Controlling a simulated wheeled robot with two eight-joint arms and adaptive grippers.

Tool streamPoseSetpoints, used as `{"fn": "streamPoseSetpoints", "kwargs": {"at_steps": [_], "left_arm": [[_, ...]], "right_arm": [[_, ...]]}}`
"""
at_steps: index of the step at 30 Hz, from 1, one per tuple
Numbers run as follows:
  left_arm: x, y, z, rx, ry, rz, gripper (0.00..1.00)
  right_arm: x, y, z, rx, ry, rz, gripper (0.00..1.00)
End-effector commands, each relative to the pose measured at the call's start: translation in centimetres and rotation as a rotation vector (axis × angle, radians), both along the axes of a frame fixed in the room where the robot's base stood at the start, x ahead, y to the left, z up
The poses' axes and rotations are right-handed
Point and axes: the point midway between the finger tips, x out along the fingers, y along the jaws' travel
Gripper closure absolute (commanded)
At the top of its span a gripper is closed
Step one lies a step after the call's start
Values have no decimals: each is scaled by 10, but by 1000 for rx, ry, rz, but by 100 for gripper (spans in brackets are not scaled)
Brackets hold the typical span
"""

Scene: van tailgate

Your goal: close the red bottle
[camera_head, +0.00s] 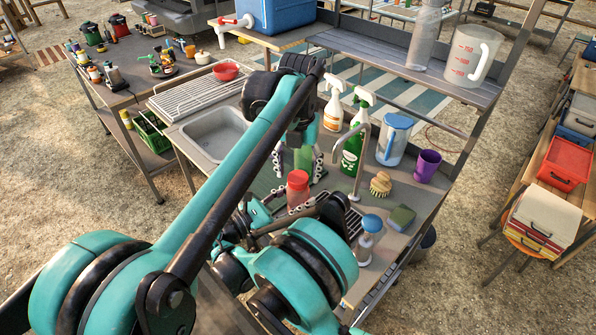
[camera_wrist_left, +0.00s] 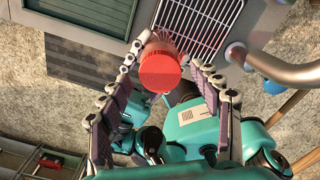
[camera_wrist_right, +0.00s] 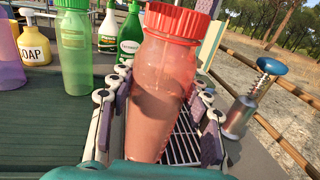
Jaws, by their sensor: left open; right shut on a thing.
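The red bottle (camera_wrist_right: 165,95) is translucent red and stands upright between the fingers of my right gripper (camera_head: 282,212), which is shut on its body. A ribbed red cap (camera_wrist_right: 182,20) sits on its mouth; I cannot tell how tightly. The bottle also shows in the head view (camera_head: 298,190). My left gripper (camera_wrist_left: 165,62) is open above the bottle, pointing down. Its two fingers are on either side of the red cap (camera_wrist_left: 160,73) in the left wrist view, with a clear gap at the right finger. The left arm hides part of the counter in the head view.
A green bottle (camera_wrist_right: 75,45) stands just behind the red one. A metal tap (camera_head: 362,160), spray bottles (camera_head: 353,145), a brush (camera_head: 380,184), a sponge (camera_head: 402,217) and a blue-topped dispenser (camera_head: 371,225) stand nearby. The sink (camera_head: 215,133) lies to the left.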

Motion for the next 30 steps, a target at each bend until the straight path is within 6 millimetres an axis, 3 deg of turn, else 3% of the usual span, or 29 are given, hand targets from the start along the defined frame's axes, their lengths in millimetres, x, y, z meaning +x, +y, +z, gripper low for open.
{"fn": "streamPoseSetpoints", "kwargs": {"at_steps": [9, 21, 26, 30], "left_arm": [[0, 0, 37, 0, 0, 0, 36], [0, 0, 39, 0, 0, 22, 40], [0, 0, 41, 0, 0, 198, 40], [0, 0, 43, 0, 0, 499, 40]], "right_arm": [[0, 0, 0, 1, 1, 0, 100], [0, 0, 0, 1, 1, 0, 100], [0, 0, 0, 1, 1, 0, 100], [0, 0, 0, 0, 0, 0, 100]]}}
